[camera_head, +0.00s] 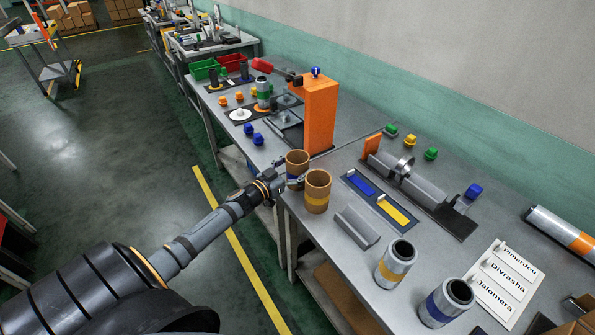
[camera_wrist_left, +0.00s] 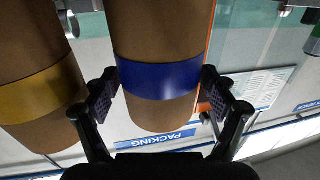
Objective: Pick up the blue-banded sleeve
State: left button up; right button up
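The blue-banded sleeve (camera_head: 297,163) is a brown tube standing at the near edge of the table in the head view. Its blue band (camera_wrist_left: 160,78) lies between my left gripper's fingers in the left wrist view. My left gripper (camera_head: 291,182) is at the sleeve's lower part, with one pad on each side. The pads (camera_wrist_left: 160,92) look very close to the sleeve's sides; I cannot tell whether they press on it. A similar yellow-banded sleeve (camera_head: 317,191) stands right beside it and shows at the left in the left wrist view (camera_wrist_left: 40,95). My right gripper is not in view.
A grey cradle (camera_head: 357,227) and metal cylinders with a yellow band (camera_head: 395,264) and a blue band (camera_head: 446,303) stand to the right. A tray with blue and yellow plates (camera_head: 377,199) lies behind. An orange post (camera_head: 320,112) rises farther back.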

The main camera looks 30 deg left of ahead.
pick_arm(q)
jog(key=c, duration=0.8)
jog(key=shift+r, duration=0.1)
notch_tip(320, 180, up, 10)
jog(key=p, duration=0.2)
jog(key=shift+p, duration=0.4)
